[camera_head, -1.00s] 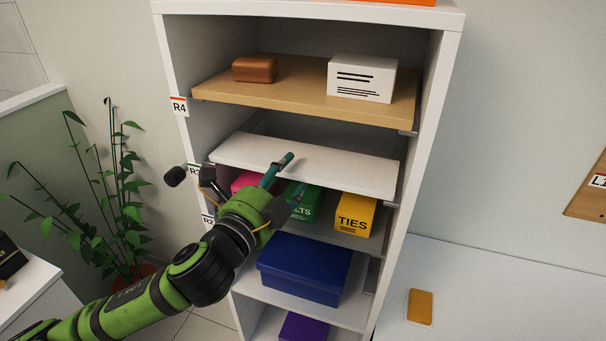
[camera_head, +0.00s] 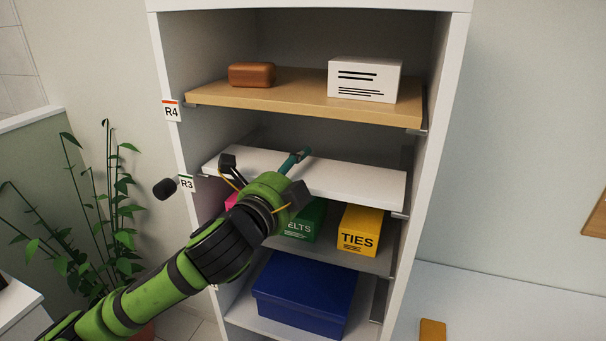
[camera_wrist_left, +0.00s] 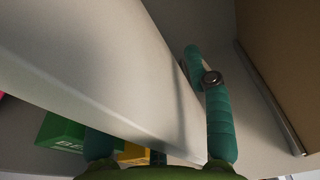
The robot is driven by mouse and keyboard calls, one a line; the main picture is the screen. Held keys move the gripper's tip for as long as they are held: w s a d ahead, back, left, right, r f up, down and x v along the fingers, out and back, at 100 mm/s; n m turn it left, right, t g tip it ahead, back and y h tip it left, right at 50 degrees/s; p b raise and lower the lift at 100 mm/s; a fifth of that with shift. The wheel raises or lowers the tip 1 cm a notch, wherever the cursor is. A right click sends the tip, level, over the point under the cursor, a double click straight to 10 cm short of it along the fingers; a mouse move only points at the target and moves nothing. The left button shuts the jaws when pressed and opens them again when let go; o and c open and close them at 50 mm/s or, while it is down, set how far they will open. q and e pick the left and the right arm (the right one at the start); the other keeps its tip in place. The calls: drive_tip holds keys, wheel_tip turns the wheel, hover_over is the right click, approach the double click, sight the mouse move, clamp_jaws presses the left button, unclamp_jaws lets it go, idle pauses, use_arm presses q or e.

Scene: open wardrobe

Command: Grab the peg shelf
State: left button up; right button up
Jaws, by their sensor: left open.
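A white shelf board (camera_head: 350,182), which I take for the peg shelf, sits in the wardrobe at the R3 label, below the wooden shelf. My left gripper (camera_head: 291,178) is at its front edge, left of the middle. One teal finger shows over the board's top; the other is hidden in the head view. In the left wrist view the board (camera_wrist_left: 100,75) lies between the open fingers of my left gripper (camera_wrist_left: 160,115), one on each side. Whether either finger touches it, I cannot tell. My right gripper is not in view.
The wooden shelf (camera_head: 300,98) above holds a brown box (camera_head: 252,75) and a white box (camera_head: 364,80). Below are green (camera_head: 308,222) and yellow (camera_head: 358,229) boxes, then a blue box (camera_head: 305,293). A plant (camera_head: 110,215) stands at left.

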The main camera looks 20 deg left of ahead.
use_arm(q)
drive_tip(key=c, duration=1)
clamp_jaws()
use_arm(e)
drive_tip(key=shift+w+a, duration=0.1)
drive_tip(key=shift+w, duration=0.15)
use_arm(q)
drive_tip(key=shift+s+r, duration=0.1)
drive_tip(key=shift+r, duration=0.1)
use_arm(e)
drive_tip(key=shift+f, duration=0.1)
